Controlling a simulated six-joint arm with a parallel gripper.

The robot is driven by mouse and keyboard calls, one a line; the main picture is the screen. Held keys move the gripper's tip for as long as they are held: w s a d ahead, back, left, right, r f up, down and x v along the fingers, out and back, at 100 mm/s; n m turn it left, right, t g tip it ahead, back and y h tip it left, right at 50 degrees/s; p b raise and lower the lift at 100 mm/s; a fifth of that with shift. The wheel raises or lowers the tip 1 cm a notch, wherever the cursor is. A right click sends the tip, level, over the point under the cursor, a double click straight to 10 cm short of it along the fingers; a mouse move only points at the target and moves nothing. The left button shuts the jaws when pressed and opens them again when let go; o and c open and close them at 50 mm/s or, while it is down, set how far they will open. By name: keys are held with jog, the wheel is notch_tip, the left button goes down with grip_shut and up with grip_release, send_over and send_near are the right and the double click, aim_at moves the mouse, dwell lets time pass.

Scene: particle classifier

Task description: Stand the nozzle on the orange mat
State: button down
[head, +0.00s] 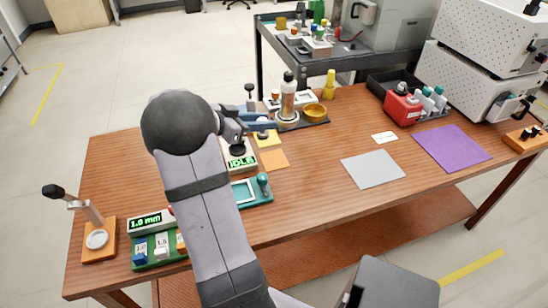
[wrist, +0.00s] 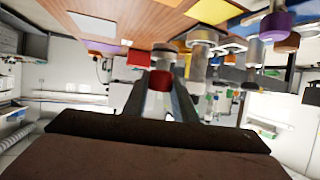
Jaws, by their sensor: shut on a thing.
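My gripper (head: 238,122) is over the back left of the table, mostly hidden behind my arm in the head view. In the wrist view its two grey fingers (wrist: 160,95) are shut on a small red and pale piece (wrist: 159,80), apparently the nozzle. Its full shape is hidden. The orange mat (head: 274,158) lies flat and bare on the table, to the right of and in front of the gripper in the head view. I cannot make the mat out in the wrist view.
A yellow mat (head: 267,138) lies behind the orange one. A digital scale (head: 241,162) and a teal device (head: 250,192) stand close by. A grey mat (head: 372,169) lies in the open area to the right.

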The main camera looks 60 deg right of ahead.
jog(key=shift+m+g, duration=0.3)
jog(key=shift+g, duration=0.1)
jog(key=shift+s+d+f+b, duration=0.15)
jog(key=shift+s+d+f, duration=0.25)
jog(key=shift+f, duration=1.25)
jog(key=shift+s+d+f+b, duration=0.25)
jog(key=shift+s+f, duration=0.25)
jog(key=shift+f, duration=1.15)
jog(key=shift+s+d+f+b, duration=0.1)
jog(key=shift+s+d+f, duration=0.35)
jog(key=shift+f, duration=1.2)
jog(key=shift+f, duration=0.15)
jog(key=c, duration=1.4)
grip_release()
jog(key=shift+a, duration=0.1)
jog(key=shift+c, duration=0.2)
jog(key=shift+w+a+r, duration=0.1)
jog(key=shift+r, duration=0.1)
jog(key=v, duration=1.1)
jog(key=shift+w+a+r, duration=0.2)
jog(key=shift+a+r, duration=0.05)
